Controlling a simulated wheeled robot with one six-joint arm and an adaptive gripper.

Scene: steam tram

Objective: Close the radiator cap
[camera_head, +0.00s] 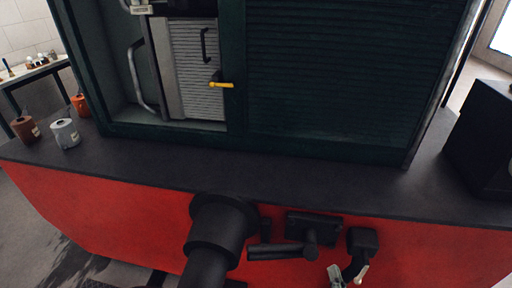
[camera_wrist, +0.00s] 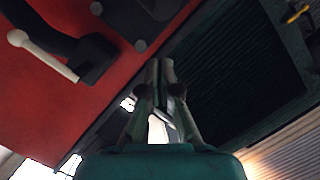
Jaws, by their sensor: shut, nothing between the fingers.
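I cannot tell for sure which part is the radiator cap. A black rectangular fitting (camera_head: 315,226) with a short bar below it sits on the red front, and a dark plate with bolts (camera_wrist: 140,14) shows at the top of the wrist view. To its right in the head view is a black lever with a pale tip (camera_head: 362,273), also at left in the wrist view (camera_wrist: 42,54). My gripper (camera_wrist: 160,68) is shut and empty, pointing up past the red panel. What seem to be its pale fingertips (camera_head: 336,276) show at the bottom of the head view, beside the lever.
A dark green slatted housing (camera_head: 330,75) stands on the black ledge (camera_head: 330,190), with a yellow handle (camera_head: 221,85) by its open left compartment. A thick black cylinder (camera_head: 222,222) juts from the red front. Several cans stand at the ledge's left end, including a grey one (camera_head: 65,133).

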